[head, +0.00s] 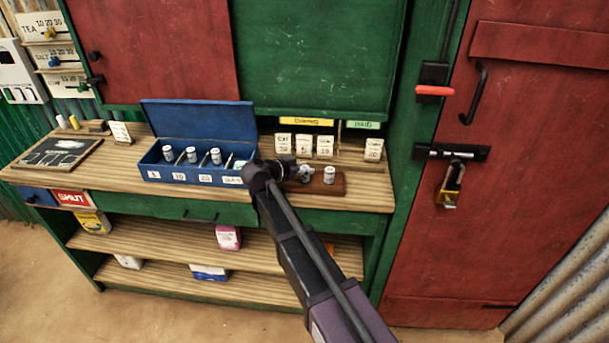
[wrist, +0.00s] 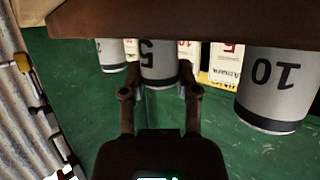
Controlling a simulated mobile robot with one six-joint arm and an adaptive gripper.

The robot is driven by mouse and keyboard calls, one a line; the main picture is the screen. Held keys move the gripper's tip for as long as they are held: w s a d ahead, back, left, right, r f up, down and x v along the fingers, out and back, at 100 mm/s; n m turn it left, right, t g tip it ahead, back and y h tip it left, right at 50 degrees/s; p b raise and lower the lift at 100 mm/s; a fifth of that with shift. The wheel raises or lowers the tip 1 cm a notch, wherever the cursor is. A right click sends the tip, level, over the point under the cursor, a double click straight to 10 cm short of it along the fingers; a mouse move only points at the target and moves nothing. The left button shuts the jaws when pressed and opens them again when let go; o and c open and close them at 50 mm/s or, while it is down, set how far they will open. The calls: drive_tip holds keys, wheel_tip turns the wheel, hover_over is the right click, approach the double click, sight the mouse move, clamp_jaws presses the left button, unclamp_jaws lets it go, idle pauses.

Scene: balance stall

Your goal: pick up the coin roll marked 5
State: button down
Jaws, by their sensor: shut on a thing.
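The coin roll marked 5 (wrist: 160,62) is a grey cylinder with dark bands, shown upside down in the wrist view. My gripper (wrist: 160,84) is shut on it, one finger on each side. In the head view my gripper (head: 300,172) is over the brown board (head: 339,189), and the held roll is mostly hidden. The board edge (wrist: 180,18) meets the roll in the wrist view; I cannot tell whether they touch. A roll marked 10 (wrist: 270,92) stands to one side, and another roll (wrist: 110,54) to the other.
One roll (head: 329,175) stands on the board right of my gripper in the head view. An open blue box (head: 200,120) with several rolls in labelled compartments is to the left. Small white cards (head: 304,145) stand behind. A dark slate (head: 58,152) lies at far left.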

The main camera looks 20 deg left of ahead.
sight(305, 167)
drive_tip(key=shift+r, duration=0.15)
idle(0.3)
wheel_tip(305, 167, up, 4)
drive_tip(key=p, duration=0.4)
drive_tip(key=shift+f, duration=0.25)
drive_tip(key=s+a, duration=0.3)
drive_tip(key=s, duration=0.4)
drive_tip(key=s+a+r+p, duration=0.1)
drive_tip(key=s+a, duration=0.2)
drive_tip(key=s, duration=0.4)
drive_tip(key=shift+s+a, duration=0.25)
drive_tip(key=shift+a, duration=0.05)
